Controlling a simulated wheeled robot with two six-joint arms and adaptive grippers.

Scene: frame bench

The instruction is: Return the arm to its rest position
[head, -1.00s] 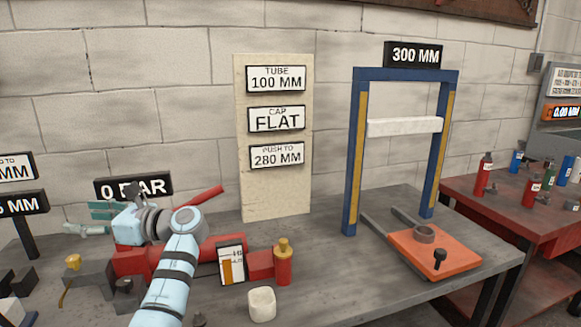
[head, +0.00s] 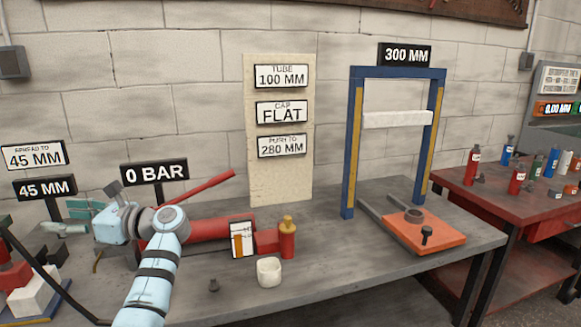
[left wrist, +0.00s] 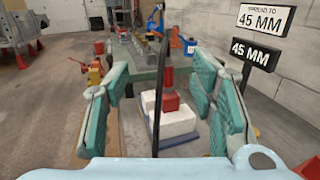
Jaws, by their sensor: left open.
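My left arm (head: 152,278) is light blue with dark bands and comes in from the lower left of the head view. Its left gripper (head: 70,222), with teal fingers, points left above the bench's left end. In the left wrist view the two teal fingers of the left gripper (left wrist: 160,105) stand wide apart, with nothing gripped. White blocks (left wrist: 172,122) with a red block (left wrist: 170,101) on top show beyond and between the fingers. A thin dark upright bar crosses in front of them. My right gripper is not in view.
A red pump with a lever (head: 205,192) lies behind my arm, under the 0 BAR sign (head: 155,173). A white cup (head: 269,271) stands on the bench (head: 345,262). A blue press frame (head: 352,150) stands at the right. The 45 MM signs (head: 44,188) stand at the left.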

